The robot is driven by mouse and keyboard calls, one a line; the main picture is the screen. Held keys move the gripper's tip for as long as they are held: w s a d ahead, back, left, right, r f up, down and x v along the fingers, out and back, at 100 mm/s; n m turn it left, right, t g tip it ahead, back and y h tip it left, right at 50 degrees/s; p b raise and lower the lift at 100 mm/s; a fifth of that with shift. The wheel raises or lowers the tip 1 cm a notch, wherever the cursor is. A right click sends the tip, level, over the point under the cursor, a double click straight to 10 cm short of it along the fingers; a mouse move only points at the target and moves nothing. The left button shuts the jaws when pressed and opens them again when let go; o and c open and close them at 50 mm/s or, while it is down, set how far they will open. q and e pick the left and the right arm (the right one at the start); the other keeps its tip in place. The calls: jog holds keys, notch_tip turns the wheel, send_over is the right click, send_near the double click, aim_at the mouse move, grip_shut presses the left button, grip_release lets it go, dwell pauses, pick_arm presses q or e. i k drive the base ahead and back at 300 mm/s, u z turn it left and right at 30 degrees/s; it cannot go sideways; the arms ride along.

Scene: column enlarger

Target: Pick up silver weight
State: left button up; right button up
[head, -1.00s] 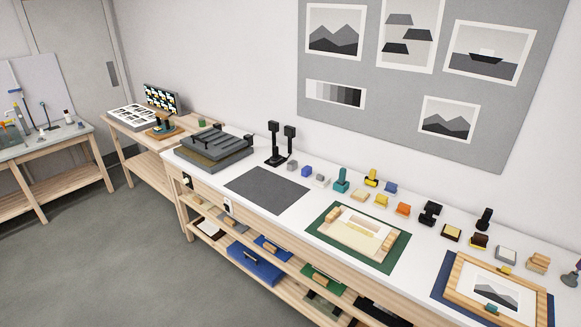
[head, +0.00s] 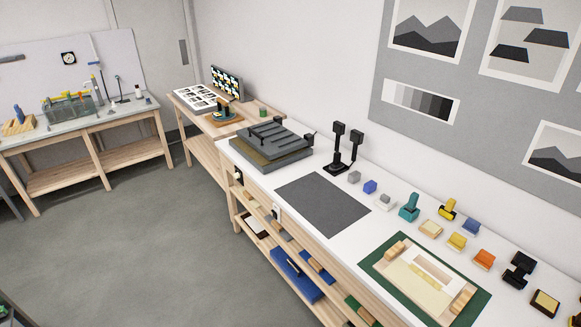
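I cannot tell for sure which object is the silver weight. Two small candidates stand on the white worktop: a grey block (head: 354,176) and a pale grey-white block (head: 384,202). A blue block (head: 370,187) stands between them. They are in the middle of the head view, right of the black two-post stand (head: 342,150) and behind the dark grey mat (head: 323,203). Neither of my grippers is in view.
A teal tool (head: 409,207), a yellow one (head: 447,208) and several coloured blocks line the worktop's back. A green mat (head: 382,276) with a wooden frame lies at the front right. A grey slatted tray (head: 267,142) sits at the far end. The floor (head: 150,240) is clear.

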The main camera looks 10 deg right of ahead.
aim_at(355, 176)
jog(key=u, duration=0.45)
jog(key=i, duration=1)
jog(key=u, duration=0.2)
